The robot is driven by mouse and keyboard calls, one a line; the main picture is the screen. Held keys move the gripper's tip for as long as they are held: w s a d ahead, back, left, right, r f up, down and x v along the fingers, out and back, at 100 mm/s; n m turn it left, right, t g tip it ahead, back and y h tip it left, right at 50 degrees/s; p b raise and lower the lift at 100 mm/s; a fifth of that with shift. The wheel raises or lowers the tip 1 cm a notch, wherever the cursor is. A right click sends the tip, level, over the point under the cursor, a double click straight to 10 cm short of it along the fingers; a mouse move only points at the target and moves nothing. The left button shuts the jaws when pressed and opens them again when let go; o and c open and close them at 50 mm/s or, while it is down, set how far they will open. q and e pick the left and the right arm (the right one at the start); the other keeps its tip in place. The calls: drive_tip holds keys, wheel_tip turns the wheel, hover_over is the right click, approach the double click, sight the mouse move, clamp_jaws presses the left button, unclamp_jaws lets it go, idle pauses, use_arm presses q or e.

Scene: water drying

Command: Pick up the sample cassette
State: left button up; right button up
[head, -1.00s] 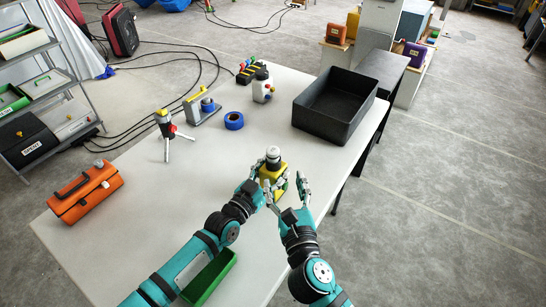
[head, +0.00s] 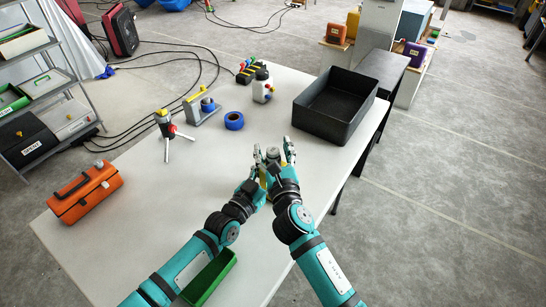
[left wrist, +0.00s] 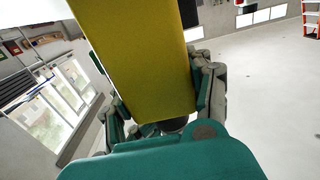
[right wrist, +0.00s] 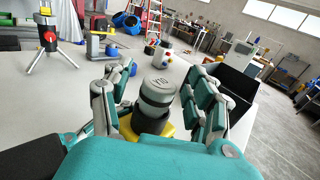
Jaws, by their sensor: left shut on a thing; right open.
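A yellow block-shaped body (left wrist: 150,60) is held in my left gripper (left wrist: 165,100); it fills much of the left wrist view. A grey-capped cylinder with a dark lower band (right wrist: 157,97) stands on top of the yellow body (right wrist: 148,133); I take the cylinder to be the sample cassette. In the head view the cylinder (head: 272,154) shows between the fingers of my right gripper (head: 273,147). That gripper is open, with fingers on either side of the cylinder and visible gaps in the right wrist view.
A black open bin (head: 335,112) stands at the table's far right. A blue tape roll (head: 234,121), a small tripod (head: 167,127) and a white bottle (head: 262,90) stand farther back. An orange toolbox (head: 86,193) is at left. A green tray (head: 211,278) lies near the front.

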sight(273, 150)
drive_tip(key=c, duration=1.2)
drive_tip(key=shift+o, duration=0.2)
wheel_tip(273, 150, up, 10)
drive_tip(key=shift+r, duration=0.1)
drive_tip(key=shift+c, duration=0.2)
clamp_jaws()
use_arm(q)
drive_tip(key=o, duration=1.3)
drive_tip(key=shift+s, duration=0.1)
